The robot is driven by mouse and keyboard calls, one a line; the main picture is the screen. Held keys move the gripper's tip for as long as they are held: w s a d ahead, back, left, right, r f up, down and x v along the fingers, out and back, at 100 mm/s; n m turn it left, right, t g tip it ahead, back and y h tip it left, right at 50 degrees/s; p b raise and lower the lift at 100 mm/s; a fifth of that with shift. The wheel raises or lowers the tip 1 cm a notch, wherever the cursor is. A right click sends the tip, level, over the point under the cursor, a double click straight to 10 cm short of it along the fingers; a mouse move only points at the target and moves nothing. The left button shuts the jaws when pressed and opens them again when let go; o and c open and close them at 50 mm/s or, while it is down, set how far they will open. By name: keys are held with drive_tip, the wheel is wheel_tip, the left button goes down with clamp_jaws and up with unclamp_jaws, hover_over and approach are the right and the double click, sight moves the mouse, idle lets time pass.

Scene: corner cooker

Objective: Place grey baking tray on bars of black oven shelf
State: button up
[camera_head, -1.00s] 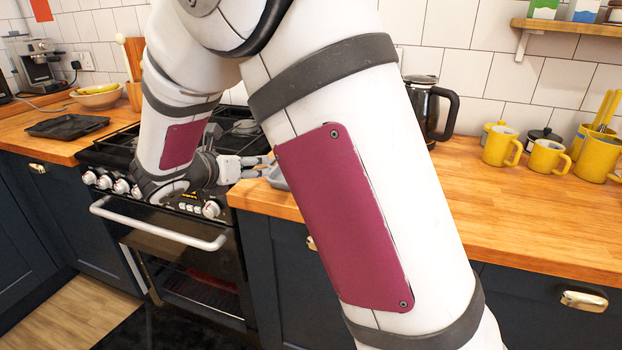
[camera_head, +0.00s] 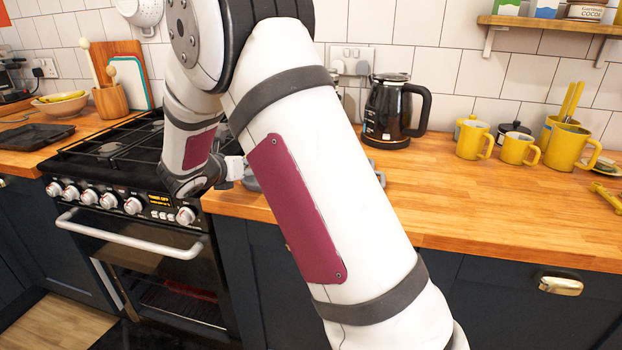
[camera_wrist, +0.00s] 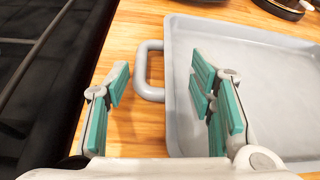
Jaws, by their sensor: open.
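The grey baking tray (camera_wrist: 270,80) lies on the wooden counter at the right of the wrist view, its loop handle (camera_wrist: 147,72) pointing left. My gripper (camera_wrist: 160,85) is open, and the handle shows between its two fingers in the picture. The right finger overlaps the tray's near-left part in view; I cannot tell whether it touches. In the head view my arm hides most of the tray and gripper. The oven (camera_head: 150,270) is under the hob at lower left. Dark shelf bars (camera_head: 185,305) show dimly inside it, with something red.
Right of my arm stand a black coffee pot (camera_head: 395,112) and several yellow mugs (camera_head: 473,139). A black tray (camera_head: 36,137) lies on the left counter. The hob grates (camera_wrist: 30,70) are left of my gripper.

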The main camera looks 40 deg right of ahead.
drive_tip(key=shift+x, duration=0.95)
clamp_jaws()
drive_tip(key=shift+r, duration=0.1)
